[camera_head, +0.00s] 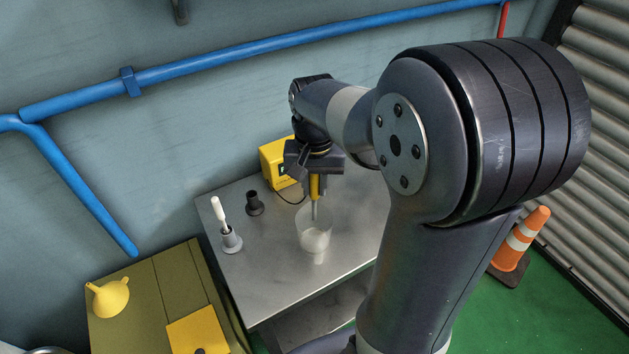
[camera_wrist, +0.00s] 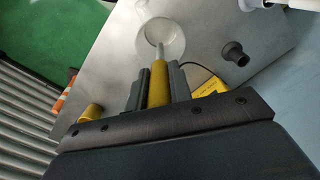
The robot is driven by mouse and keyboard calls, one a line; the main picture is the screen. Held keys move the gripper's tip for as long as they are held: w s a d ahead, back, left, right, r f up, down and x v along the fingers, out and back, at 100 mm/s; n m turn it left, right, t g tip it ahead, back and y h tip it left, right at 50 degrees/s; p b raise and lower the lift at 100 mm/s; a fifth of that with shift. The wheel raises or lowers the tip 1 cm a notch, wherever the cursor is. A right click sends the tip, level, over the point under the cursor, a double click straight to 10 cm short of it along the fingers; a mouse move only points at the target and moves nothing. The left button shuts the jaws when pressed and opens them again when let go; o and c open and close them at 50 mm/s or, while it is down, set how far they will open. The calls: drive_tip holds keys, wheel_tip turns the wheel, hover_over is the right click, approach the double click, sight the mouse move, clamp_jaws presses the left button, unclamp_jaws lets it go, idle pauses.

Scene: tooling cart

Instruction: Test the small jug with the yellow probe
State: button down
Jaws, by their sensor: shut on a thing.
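The yellow probe (camera_head: 314,186) is held upright in my gripper (camera_head: 315,193), with its thin metal tip pointing down. The small jug (camera_head: 316,241), pale and translucent, stands on the metal cart top below it. The tip overlaps the jug's mouth in the head view; how deep it reaches I cannot tell. In the wrist view my gripper (camera_wrist: 158,88) is shut on the yellow probe (camera_wrist: 158,76), and the tip points into the round opening of the jug (camera_wrist: 176,36). A yellow meter box (camera_head: 276,166) stands behind, with a dark cable beside it.
The cart top (camera_head: 270,285) is clear at the front. A black holder (camera_head: 254,204) stands empty left of the jug, beside a grey holder (camera_head: 231,241) with a white-handled tool. A yellow funnel (camera_head: 108,297) lies on the olive cabinet. An orange cone (camera_head: 521,238) stands at right.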

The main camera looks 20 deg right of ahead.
sight(315, 213)
drive_tip(key=shift+f+b, duration=3.2)
drive_tip(key=shift+f, duration=1.75)
wheel_tip(315, 213, up, 14)
drive_tip(key=p, duration=1.2)
drive_tip(key=shift+r, duration=0.1)
idle(0.8)
